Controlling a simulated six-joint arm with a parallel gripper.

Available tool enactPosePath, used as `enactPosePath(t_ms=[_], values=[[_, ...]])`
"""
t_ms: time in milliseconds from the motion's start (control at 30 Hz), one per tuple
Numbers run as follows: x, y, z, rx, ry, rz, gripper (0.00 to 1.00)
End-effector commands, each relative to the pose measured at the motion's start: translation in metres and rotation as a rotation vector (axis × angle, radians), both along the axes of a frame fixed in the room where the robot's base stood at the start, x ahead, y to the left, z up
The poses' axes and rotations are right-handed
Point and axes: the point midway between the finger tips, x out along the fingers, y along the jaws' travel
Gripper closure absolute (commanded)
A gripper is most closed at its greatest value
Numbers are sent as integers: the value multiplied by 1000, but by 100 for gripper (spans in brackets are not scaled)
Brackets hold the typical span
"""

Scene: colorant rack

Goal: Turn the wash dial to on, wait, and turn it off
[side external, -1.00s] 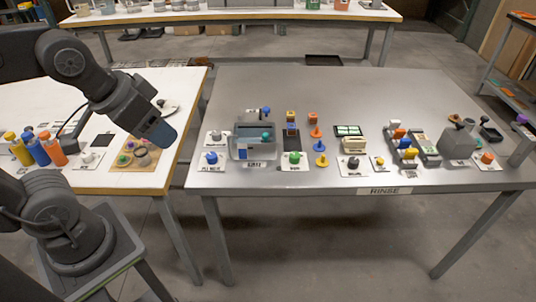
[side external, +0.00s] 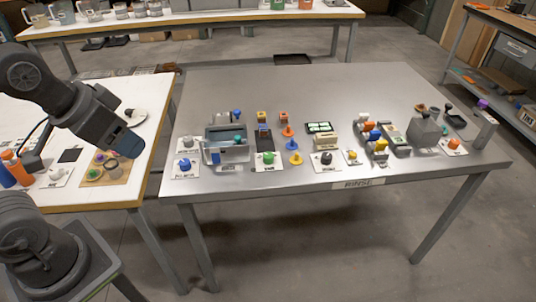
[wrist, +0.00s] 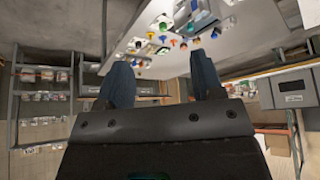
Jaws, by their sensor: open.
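My gripper (side external: 128,143) is above the right edge of the white table, left of the grey table. In the wrist view its two blue fingers (wrist: 163,82) stand apart with nothing between them. Several coloured knobs on white labelled plates line the front of the grey table. A green knob (side external: 267,157) is right of the grey basin (side external: 226,150), and a blue knob (side external: 183,164) is left of it. A black knob (side external: 325,158) is farther right. The small labels are too blurred to tell surely which is the wash dial, or its setting. My gripper touches none of them.
The grey table (side external: 270,90) has a RINSE label (side external: 357,184) on its front edge, and its back half is clear. A grey box (side external: 426,132) and an orange knob (side external: 453,145) are at its right. A wooden tray (side external: 117,176) sits on the white table (side external: 75,197).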

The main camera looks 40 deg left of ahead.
Motion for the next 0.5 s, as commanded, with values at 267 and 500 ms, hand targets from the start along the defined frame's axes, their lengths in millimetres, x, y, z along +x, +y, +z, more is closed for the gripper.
enactPosePath(t_ms=[267, 500], values=[[0, 0, 0, 0, 0, 0, 39], [12, 0, 3, -2, 12, 22, 39]])
